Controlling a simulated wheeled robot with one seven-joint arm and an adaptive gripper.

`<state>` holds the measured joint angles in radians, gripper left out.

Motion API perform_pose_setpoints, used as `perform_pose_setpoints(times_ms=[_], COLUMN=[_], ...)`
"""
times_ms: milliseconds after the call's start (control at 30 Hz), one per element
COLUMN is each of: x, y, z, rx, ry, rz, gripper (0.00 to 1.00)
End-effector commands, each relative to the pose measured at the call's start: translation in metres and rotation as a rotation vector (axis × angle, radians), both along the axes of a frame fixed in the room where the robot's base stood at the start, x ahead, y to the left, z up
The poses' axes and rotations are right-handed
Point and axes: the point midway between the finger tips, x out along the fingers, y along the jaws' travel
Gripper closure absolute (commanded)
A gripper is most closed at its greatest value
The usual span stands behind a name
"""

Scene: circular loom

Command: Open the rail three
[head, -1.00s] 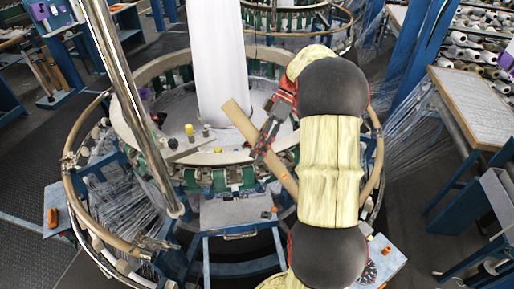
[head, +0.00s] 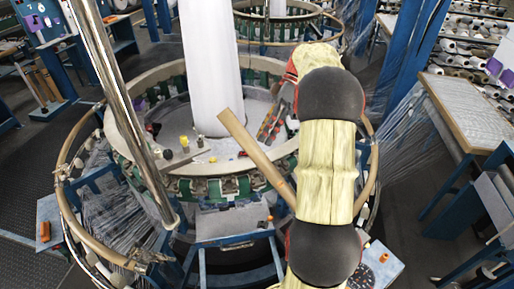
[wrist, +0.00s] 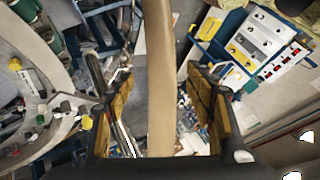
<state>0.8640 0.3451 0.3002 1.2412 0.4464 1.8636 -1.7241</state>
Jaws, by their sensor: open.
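A tan rail piece (head: 254,150) sticks out at a slant over the front of the round loom, its free end toward the loom's white column. I cannot read a number on it. In the wrist view the rail (wrist: 160,70) runs from top to bottom between the two fingers of my gripper (wrist: 160,108). A gap shows on both sides of it, so the fingers are apart from it. In the head view my gripper (head: 271,124) is beside the rail's middle, partly hidden by my arm.
The loom's white column (head: 209,70) rises behind the rail. A curved tan rail (head: 66,190) rings the loom at left. A shiny metal pole (head: 125,110) stands at front left. A blue step frame (head: 235,242) is below the rail. A table (head: 470,110) stands at right.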

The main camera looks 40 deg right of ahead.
Motion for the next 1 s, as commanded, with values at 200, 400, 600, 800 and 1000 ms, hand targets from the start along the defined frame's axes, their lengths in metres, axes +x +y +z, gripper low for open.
perform_pose_setpoints(times_ms=[200, 400, 600, 800, 1000], x=[0.001, 0.001, 0.001, 0.001, 0.001], y=[-0.019, -0.023, -0.022, -0.022, -0.022], z=[0.019, 0.024, 0.024, 0.024, 0.024], rx=[0.000, 0.000, 0.000, 0.000, 0.000], ry=[0.000, 0.000, 0.000, 0.000, 0.000], rz=[0.000, 0.000, 0.000, 0.000, 0.000], gripper=[0.46, 0.46, 0.46, 0.46, 0.46])
